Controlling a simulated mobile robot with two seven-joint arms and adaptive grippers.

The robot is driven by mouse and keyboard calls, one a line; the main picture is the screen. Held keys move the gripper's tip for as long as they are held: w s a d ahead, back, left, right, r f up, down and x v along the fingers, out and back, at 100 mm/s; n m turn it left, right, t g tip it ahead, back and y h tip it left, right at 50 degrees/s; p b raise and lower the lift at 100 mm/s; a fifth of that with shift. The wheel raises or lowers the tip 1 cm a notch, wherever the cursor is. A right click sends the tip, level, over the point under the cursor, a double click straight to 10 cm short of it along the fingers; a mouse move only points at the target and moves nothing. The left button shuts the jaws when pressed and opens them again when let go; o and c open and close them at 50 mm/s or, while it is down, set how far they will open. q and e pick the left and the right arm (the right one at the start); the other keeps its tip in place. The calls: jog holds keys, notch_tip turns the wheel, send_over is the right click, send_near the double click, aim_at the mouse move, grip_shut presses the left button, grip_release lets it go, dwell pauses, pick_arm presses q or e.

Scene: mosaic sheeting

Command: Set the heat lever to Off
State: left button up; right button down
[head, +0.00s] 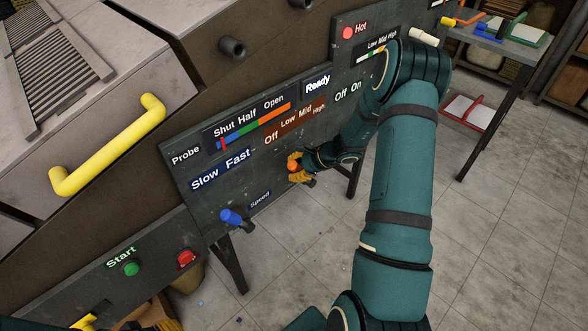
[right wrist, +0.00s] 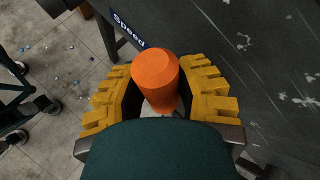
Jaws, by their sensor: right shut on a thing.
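The heat lever has an orange cylindrical knob (head: 293,166) and sits on the dark control panel below the orange-brown strip reading Off, Low, Mid, High (head: 295,123). My right gripper (head: 298,168) has its yellow fingers around the knob. In the right wrist view the orange knob (right wrist: 155,80) stands between the two yellow padded fingers (right wrist: 158,98), shut on it. The lever's base is hidden by the gripper, so its exact setting is hard to tell.
A blue Speed lever (head: 232,217) stands to the lower left on the same panel. Green Start (head: 131,269) and red (head: 186,258) buttons are further left. A yellow bar handle (head: 108,145) juts from the machine. The floor at right is mostly clear.

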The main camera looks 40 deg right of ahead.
jog(key=shift+s+a+f, duration=0.1)
jog(key=c, duration=0.6)
grip_release()
jog(key=shift+c, duration=0.2)
jog(key=v, duration=1.2)
